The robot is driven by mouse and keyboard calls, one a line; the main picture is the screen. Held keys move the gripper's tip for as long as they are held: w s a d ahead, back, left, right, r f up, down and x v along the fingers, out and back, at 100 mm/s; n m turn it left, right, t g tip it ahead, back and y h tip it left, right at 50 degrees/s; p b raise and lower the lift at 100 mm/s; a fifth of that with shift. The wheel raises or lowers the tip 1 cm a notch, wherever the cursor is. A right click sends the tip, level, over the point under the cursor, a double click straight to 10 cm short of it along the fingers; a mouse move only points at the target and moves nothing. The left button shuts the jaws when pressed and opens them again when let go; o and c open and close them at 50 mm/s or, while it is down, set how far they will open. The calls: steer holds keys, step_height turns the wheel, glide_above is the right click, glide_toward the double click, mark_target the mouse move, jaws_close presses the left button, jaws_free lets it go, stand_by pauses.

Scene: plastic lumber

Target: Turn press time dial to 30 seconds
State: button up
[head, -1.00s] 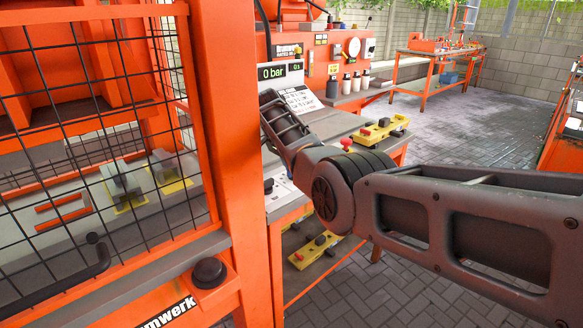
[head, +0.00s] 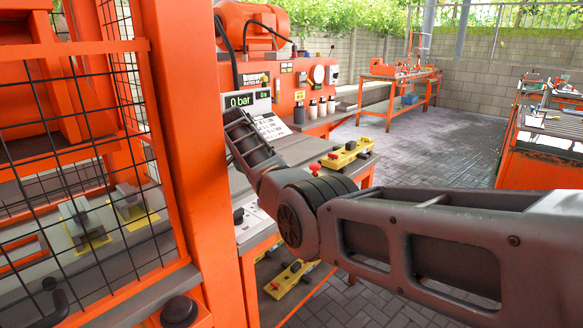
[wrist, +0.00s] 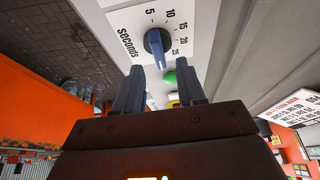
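The press time dial (wrist: 157,45) is a dark blue knob on a white panel marked "seconds". Numbers 5, 10, 15, 20 and 25 show around it; a 30 mark is not readable. Its narrow lower end points down, towards my gripper; its exact setting is unclear. My gripper (wrist: 160,82) is open, its two dark fingers apart just below the knob, with nothing visibly held. I cannot tell whether they touch the knob.
A green button (wrist: 170,78) sits below the dial, between the fingers. The orange post (head: 190,150) and mesh guard (head: 70,150) stand at the left. A yellow fixture with red knobs (head: 345,155) lies on the bench. Open paving (head: 440,145) lies at the right.

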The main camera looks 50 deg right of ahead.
steer(key=s+d+r, duration=0.8)
steer(key=shift+s+p, duration=0.25)
steer(key=shift+p, duration=0.05)
stand_by(0.3)
steer(key=shift+s, duration=0.1)
